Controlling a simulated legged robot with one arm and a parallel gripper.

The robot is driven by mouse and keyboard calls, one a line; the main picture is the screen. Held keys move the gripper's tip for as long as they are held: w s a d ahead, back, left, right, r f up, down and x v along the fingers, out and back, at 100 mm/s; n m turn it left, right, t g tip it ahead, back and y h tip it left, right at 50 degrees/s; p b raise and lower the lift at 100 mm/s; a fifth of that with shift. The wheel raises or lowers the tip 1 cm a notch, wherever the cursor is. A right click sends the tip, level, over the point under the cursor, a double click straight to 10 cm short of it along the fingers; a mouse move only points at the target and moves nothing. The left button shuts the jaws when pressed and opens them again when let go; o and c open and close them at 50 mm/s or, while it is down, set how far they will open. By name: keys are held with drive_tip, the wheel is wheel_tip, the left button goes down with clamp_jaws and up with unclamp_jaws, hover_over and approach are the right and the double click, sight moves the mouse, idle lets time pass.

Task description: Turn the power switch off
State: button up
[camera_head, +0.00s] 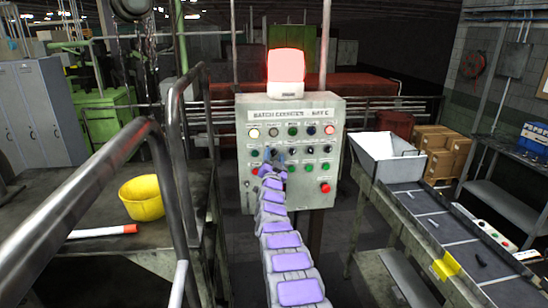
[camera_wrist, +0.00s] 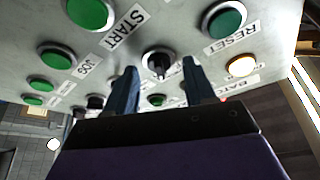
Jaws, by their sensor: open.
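The grey control panel (camera_head: 325,165) stands ahead of me with rows of coloured buttons and dark knobs. My gripper (camera_head: 275,155) is at the panel's middle row, left of its centre. In the wrist view my gripper (camera_wrist: 160,72) has its two dark fingers apart. A black rotary switch (camera_wrist: 159,63) with a pale rim shows between the fingertips. I cannot tell whether the fingers touch it. Its own label is not readable, so I cannot confirm which switch is the power switch. In the head view my arm and gripper cover some of the lower controls.
A lit red beacon (camera_head: 286,66) sits on top of the panel. Green START (camera_wrist: 88,12) and RESET (camera_wrist: 224,20) buttons flank the switch. A metal railing (camera_head: 80,190) and a yellow bucket (camera_head: 142,197) are at left. A conveyor (camera_head: 430,230) with a white hopper (camera_head: 388,160) is at right.

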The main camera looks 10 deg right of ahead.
idle(0.3)
clamp_jaws()
idle(0.4)
